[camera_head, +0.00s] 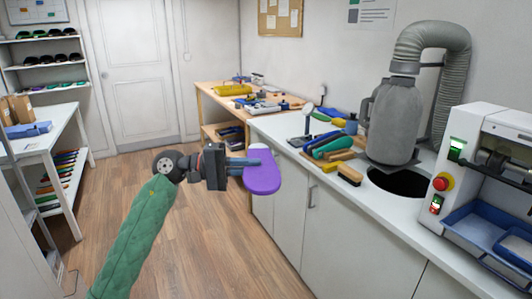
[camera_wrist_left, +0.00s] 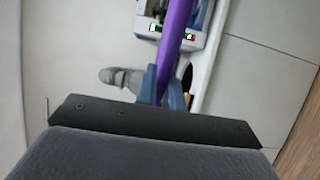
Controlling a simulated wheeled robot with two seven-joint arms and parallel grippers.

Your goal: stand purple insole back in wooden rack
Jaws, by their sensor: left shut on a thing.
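The purple insole (camera_head: 262,175) is held out in front of the white counter in the head view, with a pale patch at its upper end. My left gripper (camera_head: 247,166) is shut on it, its blue fingers gripping the insole's left side. In the left wrist view the insole (camera_wrist_left: 174,45) shows edge-on as a purple strip between the blue fingers (camera_wrist_left: 166,88). A rack-like row of several coloured insoles (camera_head: 62,175) stands on the low shelf at the left; I cannot tell whether it is the wooden rack. My right gripper is not in view.
A wooden bench (camera_head: 215,97) stands behind. The wooden floor (camera_head: 190,240) is clear.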

